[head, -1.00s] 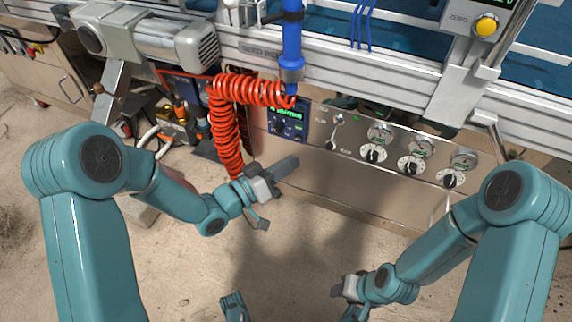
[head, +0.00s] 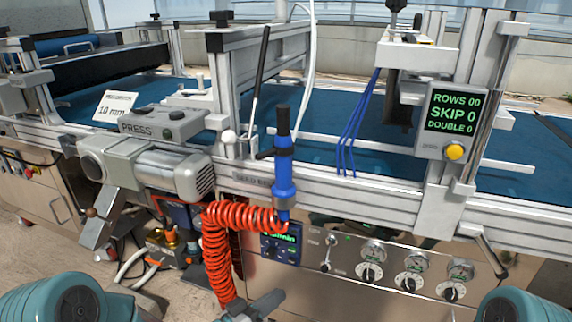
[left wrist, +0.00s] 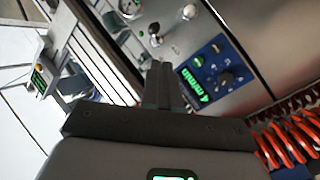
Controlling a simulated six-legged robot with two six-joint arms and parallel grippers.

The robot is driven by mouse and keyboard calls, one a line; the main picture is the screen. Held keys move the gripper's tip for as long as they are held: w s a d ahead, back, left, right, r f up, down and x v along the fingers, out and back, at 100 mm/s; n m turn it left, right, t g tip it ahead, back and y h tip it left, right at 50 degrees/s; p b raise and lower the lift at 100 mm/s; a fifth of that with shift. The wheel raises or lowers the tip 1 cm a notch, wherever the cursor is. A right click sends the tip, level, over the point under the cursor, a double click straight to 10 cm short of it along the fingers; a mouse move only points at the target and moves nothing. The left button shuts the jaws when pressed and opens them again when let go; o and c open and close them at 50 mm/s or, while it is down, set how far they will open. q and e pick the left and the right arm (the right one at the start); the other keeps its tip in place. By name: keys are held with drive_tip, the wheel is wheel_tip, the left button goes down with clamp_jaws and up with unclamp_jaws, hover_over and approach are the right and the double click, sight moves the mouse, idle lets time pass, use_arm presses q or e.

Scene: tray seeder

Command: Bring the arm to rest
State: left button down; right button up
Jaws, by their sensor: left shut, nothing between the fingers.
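My left gripper (head: 270,300) shows at the bottom edge of the head view, in front of the seeder's steel front panel and right of the red coiled hose. Its fingers are shut together with nothing between them. In the left wrist view the closed fingers (left wrist: 163,85) point toward the panel with the blue display box (left wrist: 215,68); whether they touch anything there I cannot tell, but they look apart from it. Most of my left arm is cut off below the head view. My right arm shows only as a teal joint at the lower right; its gripper is out of view.
The red coiled hose (head: 214,252) hangs close left of my left gripper, below a blue tool (head: 284,180). Knobs and gauges line the front panel (head: 330,290). The seeder's rail and blue belt (head: 340,160) lie above. A counter box (head: 452,118) reads ROWS 00.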

use_arm(q)
drive_tip(key=s+a+f+n+g+y, duration=0.2)
drive_tip(key=s+a+f+n+y, duration=0.15)
drive_tip(key=f, duration=0.55)
drive_tip(key=s+a+f+n+g+y, duration=0.2)
drive_tip(key=s+a+f+y, duration=0.25)
drive_tip(key=f, duration=0.45)
drive_tip(key=s+a+f+g+y, duration=0.1)
drive_tip(key=s+f+g, duration=0.25)
drive_tip(key=s, duration=0.35)
drive_tip(key=s+f+g, duration=0.3)
drive_tip(key=s+g, duration=0.1)
drive_tip(key=s, duration=0.4)
wheel_tip(320, 180, up, 34)
drive_tip(key=m+p, duration=0.1)
drive_tip(key=p, duration=3.3)
drive_tip(key=shift+s+d, duration=0.35)
drive_tip(key=shift+d, duration=0.1)
use_arm(e)
wheel_tip(320, 180, up, 33)
drive_tip(key=s+a, duration=0.1)
drive_tip(key=shift+s+r+n+g, duration=0.15)
drive_tip(key=shift+r+n+g, duration=0.05)
drive_tip(key=shift+n+g, duration=0.1)
use_arm(q)
drive_tip(key=shift+f, duration=0.15)
use_arm(e)
drive_tip(key=shift+a+f, duration=0.1)
